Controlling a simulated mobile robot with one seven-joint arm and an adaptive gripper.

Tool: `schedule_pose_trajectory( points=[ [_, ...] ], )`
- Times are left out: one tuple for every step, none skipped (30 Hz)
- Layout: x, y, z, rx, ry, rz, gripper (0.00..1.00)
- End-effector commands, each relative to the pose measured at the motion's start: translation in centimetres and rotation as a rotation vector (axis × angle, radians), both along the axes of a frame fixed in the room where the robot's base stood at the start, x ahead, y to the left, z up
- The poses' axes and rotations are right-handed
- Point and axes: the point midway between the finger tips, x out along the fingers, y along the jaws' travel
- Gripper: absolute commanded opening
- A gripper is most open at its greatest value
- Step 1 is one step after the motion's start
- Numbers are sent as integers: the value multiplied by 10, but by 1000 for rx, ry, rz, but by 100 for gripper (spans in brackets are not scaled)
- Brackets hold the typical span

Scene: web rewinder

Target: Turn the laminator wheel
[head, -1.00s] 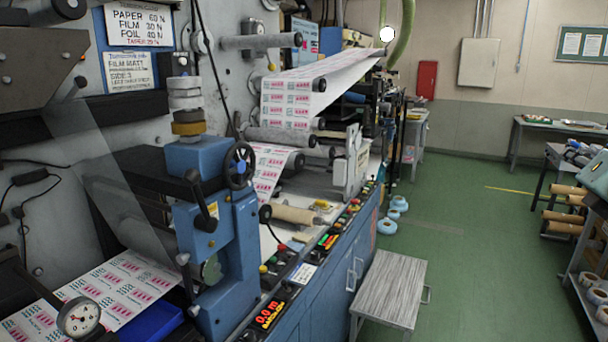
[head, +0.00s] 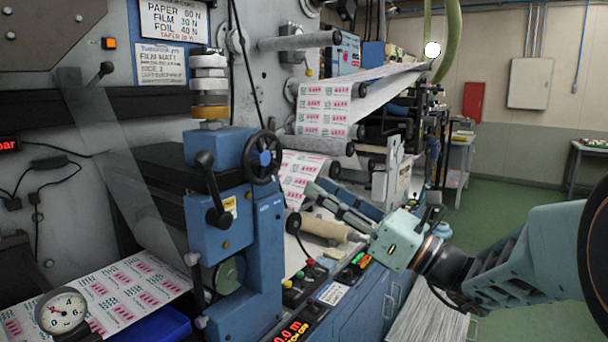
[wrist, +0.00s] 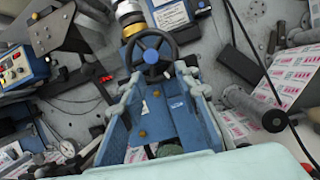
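The laminator wheel (head: 262,157) is a dark spoked handwheel with a blue hub on the upper right side of the blue laminator unit (head: 238,225). In the wrist view the wheel (wrist: 152,54) stands upright ahead, seen between and beyond the fingertips. My gripper (head: 322,190) reaches in from the right, its fingers pointing left toward the wheel. A gap shows between the fingers and the wheel. In the wrist view my gripper (wrist: 160,82) is open, with its two fingers spread and nothing held between them.
A black-knobbed lever (head: 212,188) is on the front of the laminator unit. A printed web (head: 325,110) and rollers (head: 300,40) are behind the wheel. A tan roll (head: 325,229) and a control strip with buttons (head: 305,278) lie below my gripper. Open green floor (head: 500,215) is at right.

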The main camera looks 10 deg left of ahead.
Motion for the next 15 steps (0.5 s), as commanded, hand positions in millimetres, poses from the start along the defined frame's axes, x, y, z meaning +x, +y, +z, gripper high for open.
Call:
schedule_pose_trajectory(
  points=[
    [-5,6,-2,11,-9,22,29],
    [-7,9,-1,15,-13,31,29],
    [-9,13,1,20,-18,41,29],
    [-10,16,2,22,-19,45,29],
    [-10,19,3,23,-22,47,29],
    [-8,23,6,23,-22,48,29],
    [-7,27,8,23,-22,48,29],
    [-6,31,10,23,-22,48,29],
    [-4,37,12,22,-20,48,29],
    [-2,43,15,22,-22,48,29],
    [0,48,17,23,-22,48,29],
    [3,55,20,22,-20,48,29],
    [4,60,22,22,-21,49,29],
    [6,65,24,22,-20,48,29],
    [9,71,27,22,-20,47,29]
  ],
)
